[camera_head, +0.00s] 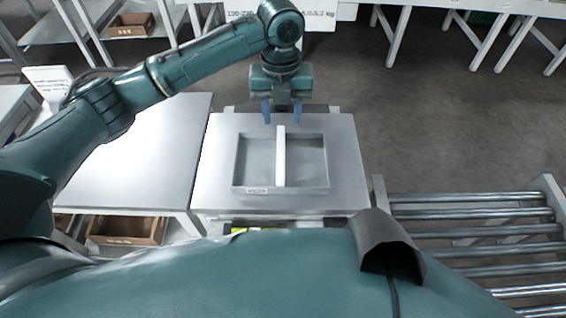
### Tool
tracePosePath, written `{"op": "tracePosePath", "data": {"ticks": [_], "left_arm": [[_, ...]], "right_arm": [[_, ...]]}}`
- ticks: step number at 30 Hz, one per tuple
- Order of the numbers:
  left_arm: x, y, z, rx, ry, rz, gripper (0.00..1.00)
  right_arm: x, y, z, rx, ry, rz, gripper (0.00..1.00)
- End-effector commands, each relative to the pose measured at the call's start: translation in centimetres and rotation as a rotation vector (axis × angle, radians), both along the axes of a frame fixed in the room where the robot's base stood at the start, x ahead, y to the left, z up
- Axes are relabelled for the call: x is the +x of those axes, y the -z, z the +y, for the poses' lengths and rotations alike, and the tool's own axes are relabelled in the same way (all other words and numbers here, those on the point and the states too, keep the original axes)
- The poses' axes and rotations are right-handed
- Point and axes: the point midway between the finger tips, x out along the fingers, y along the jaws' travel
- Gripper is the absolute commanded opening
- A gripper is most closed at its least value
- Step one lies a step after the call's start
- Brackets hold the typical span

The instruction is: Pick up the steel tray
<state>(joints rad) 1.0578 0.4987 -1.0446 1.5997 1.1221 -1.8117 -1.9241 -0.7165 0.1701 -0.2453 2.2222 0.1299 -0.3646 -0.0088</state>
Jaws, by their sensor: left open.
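The steel tray (238,163) is a shallow grey rectangle with a light bar (281,160) running across its middle. It lies flat on a square metal-topped stand (345,172) in the middle of the view. A small label (257,190) sits on its near left edge. My left gripper (282,117) hangs above the far side of the tray, fingers pointing down and spread apart. It is open with nothing between the fingers. I cannot tell how far above the tray the fingertips are. My right gripper is not in view.
A bare metal table (140,150) adjoins the stand on the left. A roller conveyor (470,228) is at the right. A cardboard box (128,230) sits on a low shelf at the left, another (131,25) at the back. Open floor (400,110) lies behind the stand.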

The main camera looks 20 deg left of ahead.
Motion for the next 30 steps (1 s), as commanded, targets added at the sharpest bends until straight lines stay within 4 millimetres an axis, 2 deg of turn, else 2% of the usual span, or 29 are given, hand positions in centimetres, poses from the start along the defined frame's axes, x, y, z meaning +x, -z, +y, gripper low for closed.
{"op": "tracePosePath", "data": {"ticks": [5, 12, 23, 30], "left_arm": [[0.0, 1.9, 0.3, 0.013, 0.015, 0.008, 0.44], [0.0, 6.3, 0.3, 0.011, 0.013, 0.006, 0.44], [-0.1, 9.1, 0.3, 0.011, 0.014, 0.004, 0.44], [-0.4, 12.6, 0.3, 0.011, 0.013, 0.004, 0.44]], "right_arm": [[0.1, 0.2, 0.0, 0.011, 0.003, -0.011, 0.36], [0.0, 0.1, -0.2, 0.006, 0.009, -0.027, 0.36], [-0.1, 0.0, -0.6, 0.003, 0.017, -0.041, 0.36], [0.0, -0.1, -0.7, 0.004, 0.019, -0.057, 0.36]]}}
